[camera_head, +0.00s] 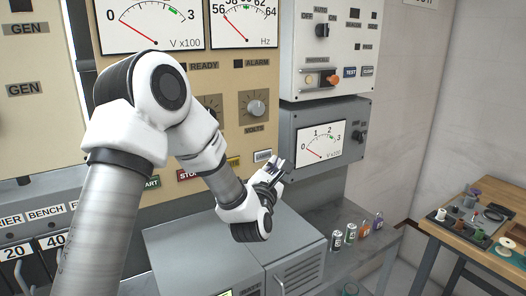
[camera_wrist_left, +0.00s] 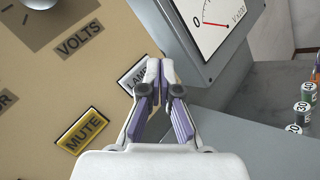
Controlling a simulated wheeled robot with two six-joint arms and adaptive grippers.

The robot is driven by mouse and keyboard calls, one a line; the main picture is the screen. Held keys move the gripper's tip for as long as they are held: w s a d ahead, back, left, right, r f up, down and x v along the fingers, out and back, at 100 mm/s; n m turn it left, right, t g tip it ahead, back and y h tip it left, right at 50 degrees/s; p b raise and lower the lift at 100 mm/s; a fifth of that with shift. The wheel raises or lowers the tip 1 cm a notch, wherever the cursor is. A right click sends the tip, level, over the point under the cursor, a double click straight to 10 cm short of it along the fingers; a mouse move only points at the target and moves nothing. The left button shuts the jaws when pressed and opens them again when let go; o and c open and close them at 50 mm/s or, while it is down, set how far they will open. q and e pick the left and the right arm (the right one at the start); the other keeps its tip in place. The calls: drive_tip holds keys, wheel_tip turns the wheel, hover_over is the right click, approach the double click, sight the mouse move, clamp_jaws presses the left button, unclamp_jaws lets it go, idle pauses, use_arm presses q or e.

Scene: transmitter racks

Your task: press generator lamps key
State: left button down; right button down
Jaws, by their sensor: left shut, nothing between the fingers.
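The generator lamps key (camera_head: 262,156) is a small white key with a dark border on the beige panel, near its lower right edge. In the wrist view the key (camera_wrist_left: 131,78) reads "LAMP" and its right end is hidden behind the fingers. My left gripper (camera_head: 278,164) is shut and empty, just right of the key in the head view. In the wrist view the left gripper (camera_wrist_left: 160,70) has its fingertips together over the key's right end. I cannot tell if they touch it. My right gripper is not in view.
A yellow MUTE key (camera_wrist_left: 83,130) lies left of the lamps key, below the VOLTS knob (camera_head: 257,108). A grey meter box (camera_head: 325,175) juts out right of the panel. A grey cabinet (camera_head: 240,250) stands below, and a shelf with several small cans (camera_head: 350,233) is at right.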

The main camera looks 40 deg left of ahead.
sight(271, 152)
use_arm(q)
drive_tip(key=shift+w+a+f, duration=0.1)
drive_tip(key=shift+w+a, duration=0.25)
drive_tip(key=shift+a, duration=0.2)
drive_tip(key=shift+w+a, duration=0.3)
drive_tip(key=shift+a, duration=0.2)
idle(0.6)
drive_tip(key=shift+w+a+f+b, duration=0.1)
drive_tip(key=shift+a+b, duration=0.1)
drive_tip(key=shift+b, duration=0.1)
drive_tip(key=shift+w+a, duration=0.1)
drive_tip(key=shift+a, duration=0.1)
